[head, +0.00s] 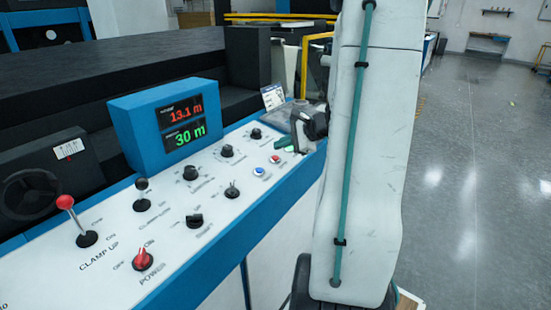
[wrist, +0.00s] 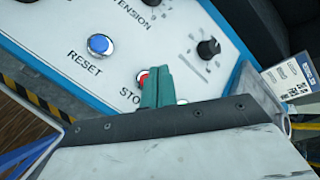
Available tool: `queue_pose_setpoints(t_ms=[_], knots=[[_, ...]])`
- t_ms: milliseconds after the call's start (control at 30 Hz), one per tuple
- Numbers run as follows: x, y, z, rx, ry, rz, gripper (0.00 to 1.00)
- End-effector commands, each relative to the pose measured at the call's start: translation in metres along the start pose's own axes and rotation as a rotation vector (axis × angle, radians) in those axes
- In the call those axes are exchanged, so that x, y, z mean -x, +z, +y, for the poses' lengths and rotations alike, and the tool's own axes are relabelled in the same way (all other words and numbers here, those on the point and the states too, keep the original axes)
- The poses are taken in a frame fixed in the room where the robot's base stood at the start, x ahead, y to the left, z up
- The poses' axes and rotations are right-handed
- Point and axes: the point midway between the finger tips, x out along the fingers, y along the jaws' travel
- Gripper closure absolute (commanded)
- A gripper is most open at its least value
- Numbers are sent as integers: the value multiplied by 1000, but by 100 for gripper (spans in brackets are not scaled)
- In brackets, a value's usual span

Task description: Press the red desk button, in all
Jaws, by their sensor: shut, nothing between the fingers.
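The red desk button (head: 274,159) sits on the white sloped panel, beside a blue button (head: 258,171). In the wrist view the red button (wrist: 141,76) shows as a partly covered red round cap above lettering that begins "STO". My gripper (head: 284,142) has teal fingers, which are closed together and empty. In the head view they are beyond the red button, to its upper right. In the wrist view the gripper (wrist: 155,72) overlaps the right part of the button. I cannot tell whether the fingers touch it.
The blue RESET button (wrist: 100,44) is left of the red one in the wrist view. Black knobs (head: 227,150) and a red-knobbed lever (head: 65,202) rise from the panel. A blue display box (head: 160,120) stands behind them. Grey floor (head: 465,190) is clear at right.

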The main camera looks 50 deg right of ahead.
Motion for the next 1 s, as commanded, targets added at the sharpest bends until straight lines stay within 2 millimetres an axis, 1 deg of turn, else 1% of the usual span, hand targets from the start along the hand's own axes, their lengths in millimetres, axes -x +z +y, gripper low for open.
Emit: queue_pose_setpoints(t_ms=[100, 267, 1000], knots=[[-7, -5, 5, -2, 0, 0, 100], [-11, -8, 8, 0, 0, 1, 100], [-11, -8, 8, 0, 0, 1, 100]])
